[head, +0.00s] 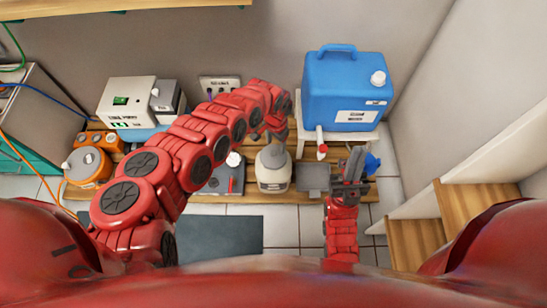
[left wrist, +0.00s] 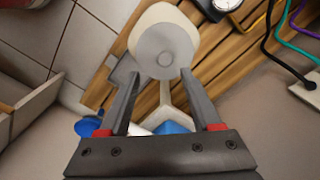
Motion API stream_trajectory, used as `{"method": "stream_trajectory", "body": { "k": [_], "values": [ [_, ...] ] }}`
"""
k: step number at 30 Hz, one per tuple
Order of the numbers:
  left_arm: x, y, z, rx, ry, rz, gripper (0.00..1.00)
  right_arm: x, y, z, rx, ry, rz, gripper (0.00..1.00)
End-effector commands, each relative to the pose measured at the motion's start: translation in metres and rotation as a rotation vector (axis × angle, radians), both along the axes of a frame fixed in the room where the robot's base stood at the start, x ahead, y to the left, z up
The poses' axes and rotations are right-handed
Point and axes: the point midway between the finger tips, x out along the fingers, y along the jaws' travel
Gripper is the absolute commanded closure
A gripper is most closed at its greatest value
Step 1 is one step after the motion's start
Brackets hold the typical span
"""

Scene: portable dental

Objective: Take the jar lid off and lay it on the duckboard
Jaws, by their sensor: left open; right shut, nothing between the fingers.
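The jar (head: 273,172) is cream with a grey band and stands on the slatted wooden duckboard (head: 255,198). In the left wrist view the jar (left wrist: 145,22) has a round grey lid (left wrist: 163,47) facing the camera. The duckboard (left wrist: 225,60) shows around it. My left gripper (head: 270,135) is over the jar's top and partly hides it in the head view. In the left wrist view the left gripper (left wrist: 160,82) is open, its fingertips either side of the lid's near edge; contact is unclear. My right gripper (head: 355,158) is shut and empty, right of the jar.
A grey square plate (head: 314,178) lies right of the jar. A blue jerrycan (head: 345,90) stands on a white stool (head: 367,136) behind. A dial device (head: 232,180) is left of the jar. Bare duckboard shows along the front edge.

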Motion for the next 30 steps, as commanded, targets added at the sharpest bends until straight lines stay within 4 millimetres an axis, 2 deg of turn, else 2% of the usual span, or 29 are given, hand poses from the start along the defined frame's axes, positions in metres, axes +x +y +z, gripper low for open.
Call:
{"method": "stream_trajectory", "body": {
  "k": [8,12,15,23,30],
  "values": [
    [0.002,0.002,-0.02,0.001,-0.001,-0.001,0.35,0.0,0.0,-0.012,0.0,0.0,0.0,1.0],
    [0.003,0.007,-0.046,0.003,0.003,0.0,0.35,0.0,0.0,-0.03,0.0,0.0,0.0,1.0],
    [0.005,0.007,-0.059,0.002,-0.001,0.0,0.35,0.0,0.0,-0.039,0.0,0.0,0.0,1.0],
    [0.005,0.008,-0.059,0.003,-0.001,0.0,0.35,0.0,0.0,-0.038,0.0,0.0,0.0,1.0],
    [0.005,0.008,-0.059,0.002,-0.001,0.0,0.78,0.0,0.0,-0.038,0.0,0.0,0.0,1.0]
  ]
}}
